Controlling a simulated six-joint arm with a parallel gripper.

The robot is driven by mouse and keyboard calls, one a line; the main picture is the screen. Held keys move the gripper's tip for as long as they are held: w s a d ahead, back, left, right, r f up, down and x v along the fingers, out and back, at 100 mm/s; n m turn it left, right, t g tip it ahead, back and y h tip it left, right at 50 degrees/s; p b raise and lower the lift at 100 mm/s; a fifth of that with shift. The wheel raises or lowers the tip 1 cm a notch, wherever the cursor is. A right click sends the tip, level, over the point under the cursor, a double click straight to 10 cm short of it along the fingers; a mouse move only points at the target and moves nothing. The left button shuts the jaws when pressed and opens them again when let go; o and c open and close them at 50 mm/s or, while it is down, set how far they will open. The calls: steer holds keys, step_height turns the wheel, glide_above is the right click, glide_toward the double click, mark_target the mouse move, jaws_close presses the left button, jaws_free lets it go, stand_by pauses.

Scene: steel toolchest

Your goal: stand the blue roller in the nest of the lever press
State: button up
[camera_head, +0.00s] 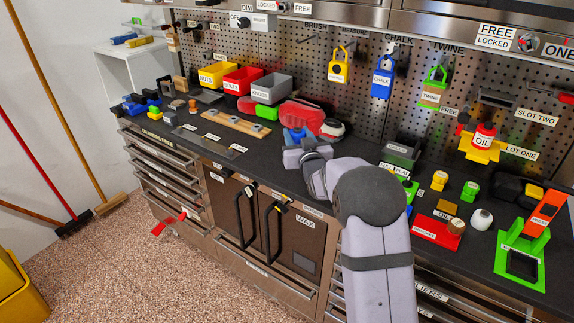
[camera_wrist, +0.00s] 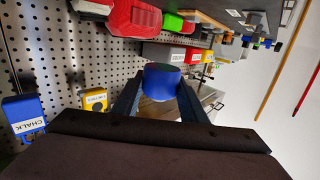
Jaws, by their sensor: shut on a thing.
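The blue roller (camera_wrist: 162,77) is held between the two fingers of my gripper (camera_wrist: 160,98) in the wrist view. It is a short, plain blue cylinder. In the head view my gripper (camera_head: 296,146) is over the middle of the bench, in front of the red case, with blue (camera_head: 291,135) showing at its fingers. What looks like the lever press (camera_head: 541,220) stands at the far right of the bench, with an orange lever and a green base. A dark square opening (camera_head: 521,264) shows in the base; I cannot tell whether this is the nest. My gripper is far left of it.
A red case (camera_head: 301,114) lies behind my gripper. The bench between gripper and press holds a grey box (camera_head: 400,153), a red tray (camera_head: 437,231), small yellow and green blocks and a white-topped knob (camera_head: 481,219). A yellow holder marked OIL (camera_head: 481,150) hangs behind.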

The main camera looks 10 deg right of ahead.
mark_target(297, 175)
step_height(297, 175, down, 2)
steer(key=shift+d+f, duration=0.1)
steer(key=shift+d, duration=0.05)
steer(key=shift+f+p, duration=1.3)
steer(key=shift+f, duration=3.65)
steer(key=shift+f, duration=0.2)
steer(key=o, duration=1.1)
steer(key=shift+c, duration=0.2)
steer(key=shift+r, duration=0.1)
steer(key=shift+r, duration=0.1)
steer(key=shift+s, duration=0.55)
steer(key=shift+o, duration=0.4)
steer(key=s+b, duration=0.1)
steer(key=s, duration=0.2)
steer(key=s+b, duration=0.1)
steer(key=s, duration=0.3)
steer(key=s+b, duration=0.1)
steer(key=s, duration=0.3)
steer(key=shift+r, duration=0.25)
